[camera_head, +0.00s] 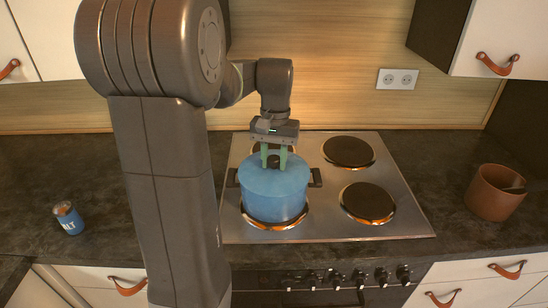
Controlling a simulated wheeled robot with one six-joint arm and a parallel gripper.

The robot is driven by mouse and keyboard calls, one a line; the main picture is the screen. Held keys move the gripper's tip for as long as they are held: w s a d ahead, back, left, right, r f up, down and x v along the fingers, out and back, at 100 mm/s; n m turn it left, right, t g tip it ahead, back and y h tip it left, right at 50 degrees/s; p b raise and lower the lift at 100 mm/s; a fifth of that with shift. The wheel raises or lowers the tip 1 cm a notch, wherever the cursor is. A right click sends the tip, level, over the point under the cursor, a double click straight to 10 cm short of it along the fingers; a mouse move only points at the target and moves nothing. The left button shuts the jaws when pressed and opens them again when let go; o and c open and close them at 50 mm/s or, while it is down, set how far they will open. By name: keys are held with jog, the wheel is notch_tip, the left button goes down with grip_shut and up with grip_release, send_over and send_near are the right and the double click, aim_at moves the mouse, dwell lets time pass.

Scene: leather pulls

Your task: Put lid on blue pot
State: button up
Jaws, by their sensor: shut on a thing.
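The blue pot (274,204) stands on the front left burner of the stove, with a dark handle on each side. A blue lid (262,176) lies over the pot's top; whether it is fully seated on the rim I cannot tell. My gripper (273,162) is above the middle of the lid, pointing down. Its two green fingers are shut on the lid's dark knob, which shows between them.
The stove (325,228) has several burners; the back right (349,151) and front right (368,202) ones are bare. A brown pot (494,194) holding a dark object stands at right. My arm hides part of the left counter.

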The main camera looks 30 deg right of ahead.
dwell(0.3)
jog(key=o, duration=1.2)
notch_tip(320, 180, up, 7)
jog(key=p, duration=0.6)
jog(key=shift+p, duration=0.3)
jog(key=shift+f, duration=0.15)
notch_tip(320, 180, down, 7)
jog(key=b, duration=0.6)
jog(key=shift+b, duration=0.4)
